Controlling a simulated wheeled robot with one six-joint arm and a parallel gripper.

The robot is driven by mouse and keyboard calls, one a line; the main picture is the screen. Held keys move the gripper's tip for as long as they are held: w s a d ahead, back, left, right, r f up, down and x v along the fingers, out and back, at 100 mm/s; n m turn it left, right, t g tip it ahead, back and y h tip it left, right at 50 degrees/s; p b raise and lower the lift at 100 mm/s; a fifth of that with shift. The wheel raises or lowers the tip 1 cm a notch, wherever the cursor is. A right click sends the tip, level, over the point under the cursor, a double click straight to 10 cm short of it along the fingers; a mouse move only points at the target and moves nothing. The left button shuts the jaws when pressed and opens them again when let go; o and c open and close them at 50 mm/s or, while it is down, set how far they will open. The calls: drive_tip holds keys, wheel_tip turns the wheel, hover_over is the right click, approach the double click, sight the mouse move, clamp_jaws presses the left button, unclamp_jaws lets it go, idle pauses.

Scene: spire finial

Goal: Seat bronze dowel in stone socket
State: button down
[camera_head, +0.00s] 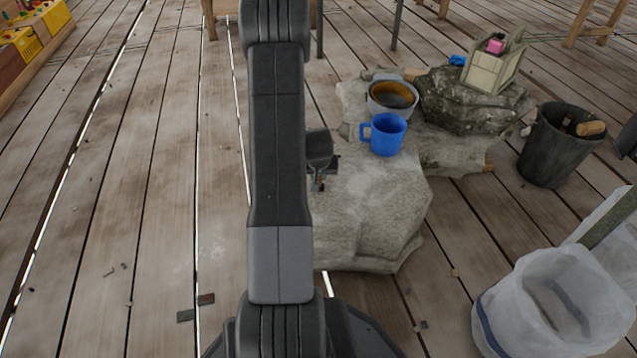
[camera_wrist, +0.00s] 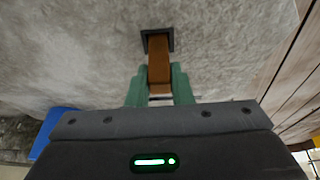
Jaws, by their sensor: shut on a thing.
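The bronze dowel (camera_wrist: 159,62) is between the green fingers of my gripper (camera_wrist: 161,76) in the wrist view, which are shut on it. Its far end overlaps the dark square socket (camera_wrist: 146,42) in the pale stone (camera_wrist: 70,60). I cannot tell whether the end is inside the socket or just over it. In the head view, my arm hides much of the left side of the stone (camera_head: 375,205). Part of my gripper (camera_head: 318,184) shows small beside the arm, low over the stone; the socket is not clear there.
A blue mug (camera_head: 388,136) and a bowl of brown stuff (camera_head: 392,96) stand on the stone, behind my gripper. A rough dark rock (camera_head: 465,105) bears a pale block (camera_head: 490,70). A dark bucket (camera_head: 553,150) and a white-lined bin (camera_head: 550,305) stand right. Plank floor is open left.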

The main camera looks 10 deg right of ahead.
drive_tip(key=shift+f, duration=0.85)
drive_tip(key=shift+b, duration=0.3)
drive_tip(key=shift+f, duration=0.2)
drive_tip(key=c, duration=1.3)
unclamp_jaws()
drive_tip(key=p+v, duration=0.4)
drive_tip(key=v, duration=0.8)
drive_tip(key=shift+s+r, duration=0.1)
drive_tip(key=shift+r, duration=0.05)
